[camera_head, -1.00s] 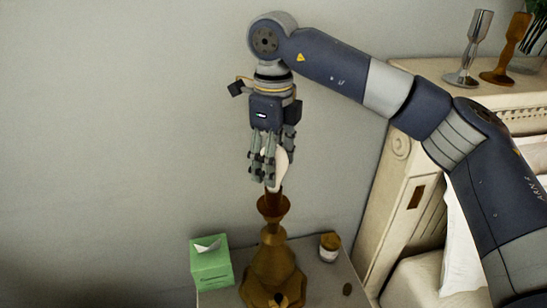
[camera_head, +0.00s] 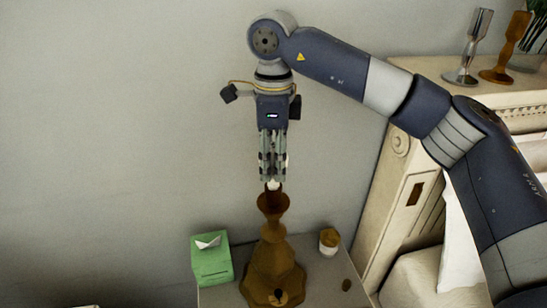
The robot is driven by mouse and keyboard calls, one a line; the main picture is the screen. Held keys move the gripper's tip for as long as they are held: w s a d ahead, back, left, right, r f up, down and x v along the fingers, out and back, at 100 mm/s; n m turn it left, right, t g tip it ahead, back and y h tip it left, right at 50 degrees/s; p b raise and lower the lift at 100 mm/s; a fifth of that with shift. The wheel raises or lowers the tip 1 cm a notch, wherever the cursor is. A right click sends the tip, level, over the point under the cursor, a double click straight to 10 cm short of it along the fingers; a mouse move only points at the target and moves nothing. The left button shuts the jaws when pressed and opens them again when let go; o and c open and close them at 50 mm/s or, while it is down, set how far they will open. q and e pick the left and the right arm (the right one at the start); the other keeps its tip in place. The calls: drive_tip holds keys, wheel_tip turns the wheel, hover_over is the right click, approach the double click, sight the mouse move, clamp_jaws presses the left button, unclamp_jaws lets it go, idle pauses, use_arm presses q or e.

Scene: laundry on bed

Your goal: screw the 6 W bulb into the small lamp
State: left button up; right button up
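My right gripper (camera_head: 272,176) points straight down above the small lamp. Its fingers are closed around the white bulb, mostly hidden behind them; the bulb's pale lower part (camera_head: 273,185) shows just below the fingertips. The brown lamp (camera_head: 272,265) stands upright on the nightstand without a shade. Its socket top (camera_head: 272,203) is directly under the bulb, and the bulb's lower end meets it. I cannot tell how deep the bulb sits or read its wattage. My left gripper is not in view.
A green tissue box (camera_head: 212,262) stands left of the lamp on the grey nightstand (camera_head: 318,287). A small jar (camera_head: 329,242) stands to the right. The carved bed headboard (camera_head: 395,190) and two candlesticks (camera_head: 467,50) are farther right. The wall behind is bare.

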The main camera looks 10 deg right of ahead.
drive_tip(key=shift+f+m, duration=0.1)
drive_tip(key=shift+m, duration=0.7)
drive_tip(key=shift+m+b, duration=0.4)
drive_tip(key=shift+m, duration=0.6)
drive_tip(key=shift+m+b, duration=0.4)
drive_tip(key=shift+m, duration=1.3)
drive_tip(key=shift+m+b, duration=0.3)
drive_tip(key=shift+m, duration=1.4)
